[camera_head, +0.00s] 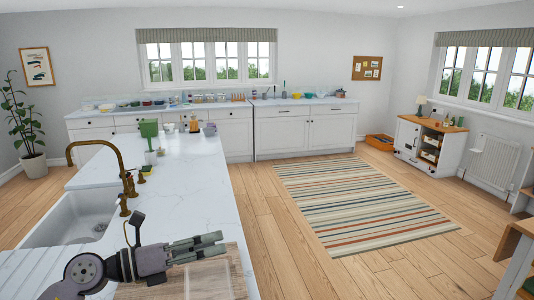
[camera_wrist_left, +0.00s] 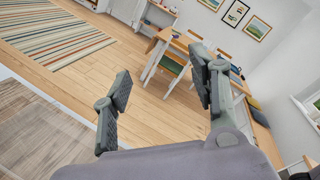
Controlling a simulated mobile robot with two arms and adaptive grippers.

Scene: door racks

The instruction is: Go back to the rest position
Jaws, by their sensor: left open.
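My left gripper (camera_head: 208,247) reaches in from the lower left over the near end of the white marble counter (camera_head: 185,200). Its fingers point right, past a wooden board. In the left wrist view its two fingers (camera_wrist_left: 160,98) stand well apart with nothing between them. Behind the fingers that view shows the wooden floor and a table with chairs. My right gripper is in neither view.
A sink (camera_head: 75,215) with a brass faucet (camera_head: 125,175) is left of my arm. A wooden board (camera_head: 236,262) lies under the gripper. A green object (camera_head: 148,129) stands at the counter's far end. A striped rug (camera_head: 350,200) covers open floor at right.

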